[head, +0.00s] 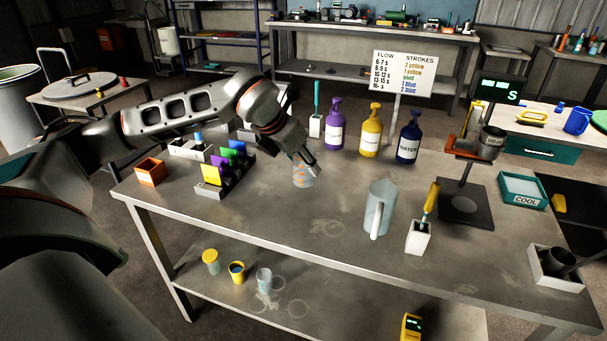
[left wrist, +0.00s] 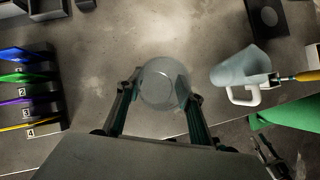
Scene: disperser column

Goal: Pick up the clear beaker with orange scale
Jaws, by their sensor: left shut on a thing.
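The clear beaker with orange scale (head: 303,176) stands upright on the grey workbench, left of the middle in the head view. It also shows from above as a clear round shape in the left wrist view (left wrist: 162,84). My left gripper (head: 305,160) reaches down to it from the upper left. In the left wrist view its two fingers (left wrist: 160,100) lie on either side of the beaker and are shut on it. I cannot tell whether the beaker's base is clear of the bench.
A grey jug (head: 380,208) and a white holder (head: 418,238) stand to the right. Purple, yellow and navy pump bottles (head: 370,135) stand behind. Coloured cards in slots (head: 212,175) and an orange box (head: 150,172) are at left. Bench between beaker and front edge is clear.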

